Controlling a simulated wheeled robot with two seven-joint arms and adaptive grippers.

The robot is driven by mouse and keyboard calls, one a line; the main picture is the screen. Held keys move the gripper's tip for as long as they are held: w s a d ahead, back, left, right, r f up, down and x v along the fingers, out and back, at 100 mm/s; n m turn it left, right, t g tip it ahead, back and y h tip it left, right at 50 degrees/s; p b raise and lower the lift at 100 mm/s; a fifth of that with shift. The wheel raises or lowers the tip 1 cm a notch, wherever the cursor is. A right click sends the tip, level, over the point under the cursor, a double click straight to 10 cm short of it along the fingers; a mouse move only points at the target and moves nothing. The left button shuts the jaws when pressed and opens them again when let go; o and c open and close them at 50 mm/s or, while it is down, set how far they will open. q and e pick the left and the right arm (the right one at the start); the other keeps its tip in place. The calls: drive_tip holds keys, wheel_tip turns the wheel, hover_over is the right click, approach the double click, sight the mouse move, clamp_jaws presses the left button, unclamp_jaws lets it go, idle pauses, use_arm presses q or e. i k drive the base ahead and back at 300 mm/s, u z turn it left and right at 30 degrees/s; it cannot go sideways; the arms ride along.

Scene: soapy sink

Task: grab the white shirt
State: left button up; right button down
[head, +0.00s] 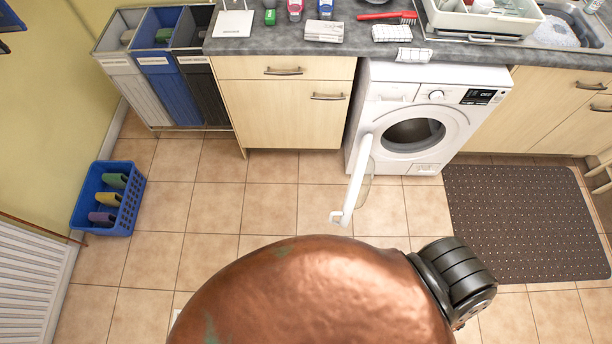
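I cannot make out a white shirt for certain. A small white patch (175,316) shows on the floor at the bottom, mostly hidden behind a copper-coloured rounded surface, and I cannot tell what it is. A pale item (128,36) lies in the white compartment of the laundry sorter (133,82), too small to identify. The white washing machine (434,112) stands under the counter with its door (354,180) swung open toward me. Its drum opening is dark, and its contents cannot be made out. Neither of my grippers shows in the head view.
A blue basket (78,205) with several coloured items stands on the floor at left. A dark mat (524,222) lies at right. The grey counter (262,45) carries a red brush (388,16), bottles and folded cloths (391,33). Middle floor tiles are clear, apart from the open door.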

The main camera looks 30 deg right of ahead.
sight(315, 29)
drive_tip(key=u, duration=0.65)
drive_tip(key=i, duration=1.15)
drive_tip(key=z, duration=3.15)
drive_tip(key=k, duration=0.4)
drive_tip(key=u, duration=2.5)
drive_tip(key=i, duration=0.65)
drive_tip(key=u, duration=0.2)
